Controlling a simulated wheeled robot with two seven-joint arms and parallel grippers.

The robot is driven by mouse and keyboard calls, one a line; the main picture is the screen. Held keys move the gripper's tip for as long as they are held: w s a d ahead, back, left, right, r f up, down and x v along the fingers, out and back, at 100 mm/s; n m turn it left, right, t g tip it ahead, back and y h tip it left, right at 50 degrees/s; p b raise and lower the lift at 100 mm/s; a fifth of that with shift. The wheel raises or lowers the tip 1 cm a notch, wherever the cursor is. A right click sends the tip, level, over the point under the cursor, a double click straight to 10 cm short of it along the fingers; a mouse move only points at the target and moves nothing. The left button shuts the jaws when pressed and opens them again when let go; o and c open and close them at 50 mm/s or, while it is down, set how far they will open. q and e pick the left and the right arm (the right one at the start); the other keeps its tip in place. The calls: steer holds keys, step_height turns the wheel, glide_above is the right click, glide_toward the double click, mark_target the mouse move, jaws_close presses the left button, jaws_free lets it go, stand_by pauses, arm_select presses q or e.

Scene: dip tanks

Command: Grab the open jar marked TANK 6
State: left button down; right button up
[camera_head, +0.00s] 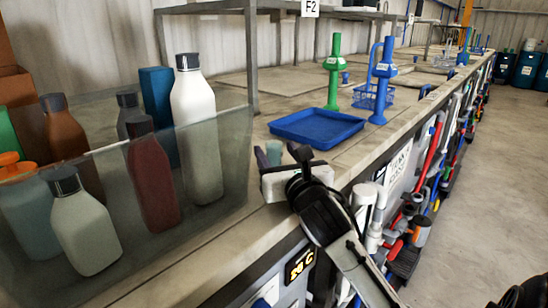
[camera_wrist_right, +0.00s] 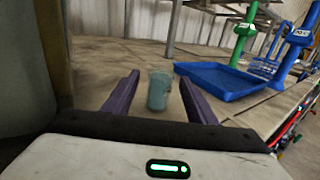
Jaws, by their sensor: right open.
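A small translucent teal-grey jar (camera_wrist_right: 158,92) stands upright on the bench top; no TANK 6 marking can be read on it. In the head view only part of the jar (camera_head: 273,151) shows, behind my right gripper (camera_head: 281,154). In the right wrist view my right gripper (camera_wrist_right: 159,80) is open, with one dark purple finger on each side of the jar and a gap to both. The jaws are empty and not closed on it; whether the jar is fully between the fingertips or just beyond them is hard to tell. My left gripper is not in view.
A clear-walled tank (camera_head: 215,205) with several bottles stands close left of my right gripper. A blue tray (camera_head: 316,127) lies behind the jar, with green (camera_head: 334,75) and blue (camera_head: 382,85) stands beyond. The bench's front edge is close on the right.

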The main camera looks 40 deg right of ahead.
steer(key=shift+x, duration=1.5)
steer(key=shift+s, duration=0.1)
steer(key=c, duration=1.3)
steer(key=shift+o, duration=0.2)
steer(key=shift+r, duration=0.1)
